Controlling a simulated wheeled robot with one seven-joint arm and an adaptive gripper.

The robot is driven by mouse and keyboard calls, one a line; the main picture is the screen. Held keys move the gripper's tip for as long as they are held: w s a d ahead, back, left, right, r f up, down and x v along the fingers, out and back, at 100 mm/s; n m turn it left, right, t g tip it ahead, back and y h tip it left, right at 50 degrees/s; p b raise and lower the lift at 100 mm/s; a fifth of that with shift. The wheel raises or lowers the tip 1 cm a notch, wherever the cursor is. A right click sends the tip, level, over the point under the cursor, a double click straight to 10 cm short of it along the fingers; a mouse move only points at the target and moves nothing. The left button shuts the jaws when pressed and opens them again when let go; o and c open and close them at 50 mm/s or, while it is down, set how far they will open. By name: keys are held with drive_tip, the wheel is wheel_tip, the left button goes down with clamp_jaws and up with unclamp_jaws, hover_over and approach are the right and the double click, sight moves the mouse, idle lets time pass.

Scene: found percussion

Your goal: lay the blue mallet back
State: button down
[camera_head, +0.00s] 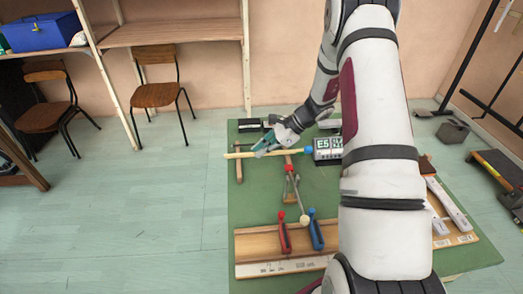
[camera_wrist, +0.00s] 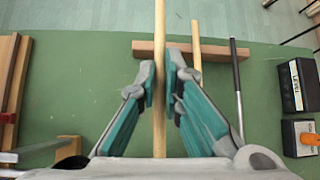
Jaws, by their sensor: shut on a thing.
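My gripper (camera_head: 268,145) is shut on the pale wooden shaft of the blue mallet (camera_head: 239,155). The mallet lies nearly level across the picture, its blue ball head (camera_head: 308,149) to the right of my gripper. In the wrist view my gripper (camera_wrist: 161,88) has a finger on each side of the shaft (camera_wrist: 160,30); the blue head is out of that view. The shaft passes over a brown wooden bar (camera_wrist: 145,48) on the green table top; I cannot tell whether it touches. Another pale stick (camera_wrist: 196,35) and a dark rod (camera_wrist: 237,85) lie across the bar.
The green table (camera_head: 260,200) holds a white-headed mallet (camera_head: 304,220), a red-handled tool (camera_head: 284,238) and a blue-handled tool (camera_head: 316,235) near a wooden board. A display box (camera_head: 328,149) stands by the blue head. Black boxes (camera_wrist: 298,85) sit at the table's far side.

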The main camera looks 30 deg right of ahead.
drive_tip(key=shift+f+b, duration=1.8)
drive_tip(key=shift+f, duration=1.4)
drive_tip(key=shift+f, duration=0.3)
drive_tip(key=c, duration=1.7)
unclamp_jaws()
drive_tip(key=shift+o, duration=0.2)
drive_tip(key=v, duration=1.2)
